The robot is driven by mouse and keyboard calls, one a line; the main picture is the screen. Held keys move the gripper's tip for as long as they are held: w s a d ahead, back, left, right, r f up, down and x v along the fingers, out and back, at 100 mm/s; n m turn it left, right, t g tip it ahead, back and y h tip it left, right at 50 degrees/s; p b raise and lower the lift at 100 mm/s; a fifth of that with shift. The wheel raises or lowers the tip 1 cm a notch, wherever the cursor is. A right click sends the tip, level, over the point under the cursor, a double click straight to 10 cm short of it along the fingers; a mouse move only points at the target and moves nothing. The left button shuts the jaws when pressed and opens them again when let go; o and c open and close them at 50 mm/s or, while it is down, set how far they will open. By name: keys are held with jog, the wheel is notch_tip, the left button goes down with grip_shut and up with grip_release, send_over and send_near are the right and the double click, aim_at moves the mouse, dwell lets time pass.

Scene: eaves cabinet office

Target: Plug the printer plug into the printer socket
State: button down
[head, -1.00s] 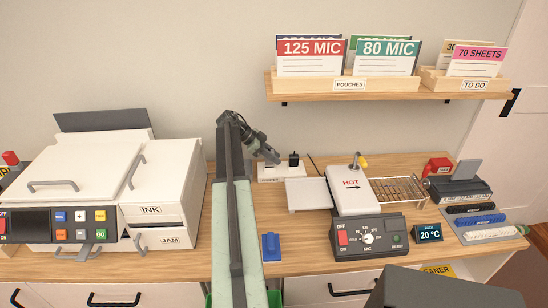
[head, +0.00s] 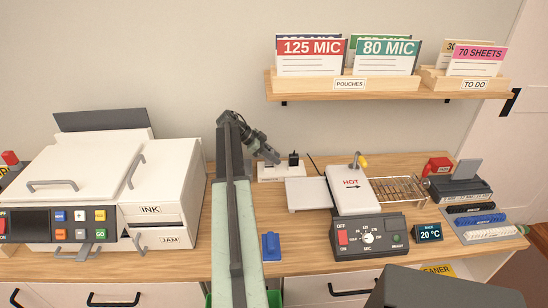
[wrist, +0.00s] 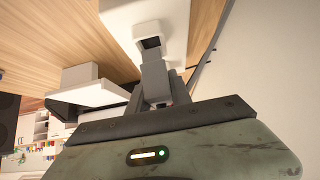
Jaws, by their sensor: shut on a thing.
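A white socket block (head: 282,178) stands on the wooden desk near the wall, with a label on its front. A black plug (head: 293,157) stands upright at its right part. My gripper (head: 275,160) reaches down from the left to the block's left part. In the wrist view my gripper (wrist: 153,68) is shut on a small dark piece (wrist: 151,43), which I take to be the printer plug. It is at a pale part of the white block (wrist: 120,12). The fingers hide most of it, and I cannot tell whether it is seated in the socket.
A white printer (head: 75,185) stands at the left. A laminator (head: 355,190) marked HOT is right of the block, with a control box (head: 368,237) before it. A blue object (head: 271,246) lies on the desk. A shelf (head: 390,90) hangs above.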

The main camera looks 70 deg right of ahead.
jog(key=shift+f+b, duration=1.15)
jog(key=shift+f, duration=0.05)
jog(key=c, duration=1.1)
grip_release()
jog(key=p+v, duration=0.5)
jog(key=v, duration=0.2)
jog(key=shift+w+r+p, duration=0.1)
jog(key=shift+r+p, duration=0.25)
jog(key=shift+w+a, duration=0.1)
jog(key=shift+w, duration=0.05)
jog(key=shift+f, duration=0.1)
